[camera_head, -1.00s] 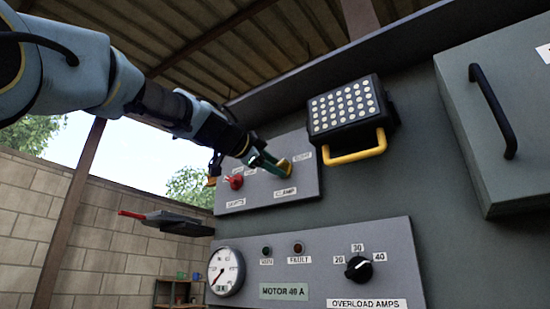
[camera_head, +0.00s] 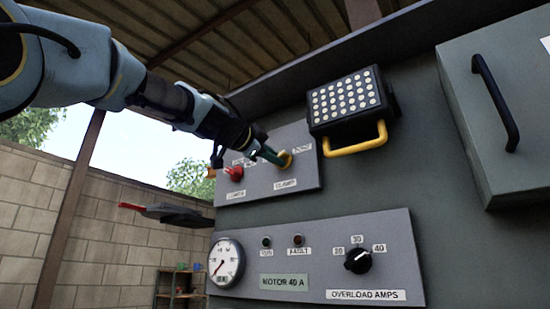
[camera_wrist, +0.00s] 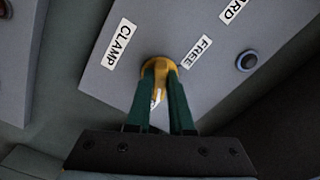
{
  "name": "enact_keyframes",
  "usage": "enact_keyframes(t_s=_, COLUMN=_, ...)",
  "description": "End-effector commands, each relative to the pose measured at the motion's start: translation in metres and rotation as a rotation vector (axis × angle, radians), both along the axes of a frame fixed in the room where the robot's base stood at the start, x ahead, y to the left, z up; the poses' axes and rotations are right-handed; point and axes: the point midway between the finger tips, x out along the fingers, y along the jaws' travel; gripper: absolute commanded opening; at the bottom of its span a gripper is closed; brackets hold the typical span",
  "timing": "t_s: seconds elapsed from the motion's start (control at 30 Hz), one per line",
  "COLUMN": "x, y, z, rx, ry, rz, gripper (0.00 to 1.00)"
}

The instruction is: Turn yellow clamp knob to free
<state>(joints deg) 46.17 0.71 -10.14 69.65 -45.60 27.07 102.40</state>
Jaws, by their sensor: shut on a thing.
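The yellow clamp knob (camera_head: 285,159) is on the upper grey panel above the CLAMP label. It also shows in the wrist view (camera_wrist: 158,72), between the CLAMP and FREE labels. My gripper (camera_head: 272,156) reaches it from the left. In the wrist view my gripper's green fingers (camera_wrist: 160,90) stand on either side of the knob and are shut on it. The fingers cover much of the knob, and a small white mark shows between them. The FREE label (camera_wrist: 196,52) lies just up and right of the knob.
A red knob (camera_head: 234,173) is left of the clamp knob. A lamp with a yellow handle (camera_head: 355,147) juts out at upper right. The lower panel carries a gauge (camera_head: 226,263) and a black overload dial (camera_head: 358,261). A cabinet door with a black handle (camera_head: 496,103) is far right.

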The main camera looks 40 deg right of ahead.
Motion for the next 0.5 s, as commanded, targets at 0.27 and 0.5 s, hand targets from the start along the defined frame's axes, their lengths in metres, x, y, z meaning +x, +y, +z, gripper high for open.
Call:
enact_keyframes(t_s=0.27, x=-0.0001, y=-0.0001, z=-0.0006, rx=0.0, ry=0.003, rz=-0.001, gripper=0.0)
enact_keyframes(t_s=0.5, x=-0.0003, y=-0.0001, z=-0.0019, rx=-0.015, ry=0.061, rz=-0.001, gripper=0.0)
